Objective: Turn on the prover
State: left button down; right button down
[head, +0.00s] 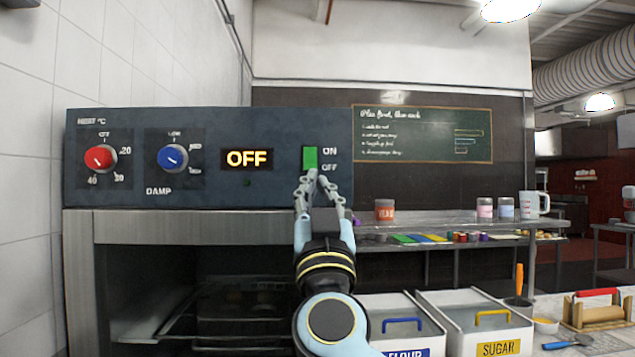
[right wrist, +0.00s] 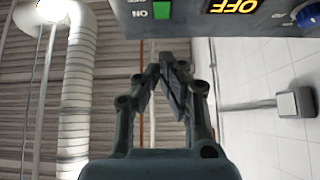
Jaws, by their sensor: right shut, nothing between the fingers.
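The prover (head: 210,119) stands at the left, with a dark control panel above an open-fronted chamber. Its green ON/OFF switch (head: 310,158) is at the panel's right, and its display (head: 247,159) reads OFF. My right gripper (head: 312,178) is shut and empty, its fingertips pointing up just below the switch; I cannot tell whether they touch it. In the right wrist view the gripper (right wrist: 165,62) is below the panel, and the green switch (right wrist: 161,10) is just beyond the fingertips. My left gripper is not in view.
A red heat knob (head: 100,158) and a blue damp knob (head: 173,157) sit left of the display. White flour (head: 395,305) and sugar (head: 480,310) bins stand on the right. A shelf with jars (head: 385,209) runs behind them.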

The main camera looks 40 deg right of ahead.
aim_at(313, 152)
jog(key=x, duration=0.3)
jog(key=f+p+x, duration=0.1)
jog(key=x, duration=0.2)
jog(key=w+x, duration=0.1)
jog(key=x, duration=0.2)
jog(key=shift+d+f+p, duration=0.3)
jog(key=shift+d+p, duration=0.05)
jog(key=shift+w+d+f, duration=0.1)
jog(key=shift+w+d, duration=0.25)
jog(key=shift+w, duration=0.2)
jog(key=b, duration=0.2)
jog(key=f+b, duration=0.1)
jog(key=b, duration=0.1)
jog(key=shift+w+d+t+b, duration=0.1)
jog(key=shift+w+t+b, duration=0.1)
jog(key=shift+t+b, duration=0.2)
jog(key=shift+w+r+h, duration=0.1)
jog(key=shift+r+h, duration=0.1)
jog(key=shift+h, duration=0.1)
jog(key=shift+r, duration=0.15)
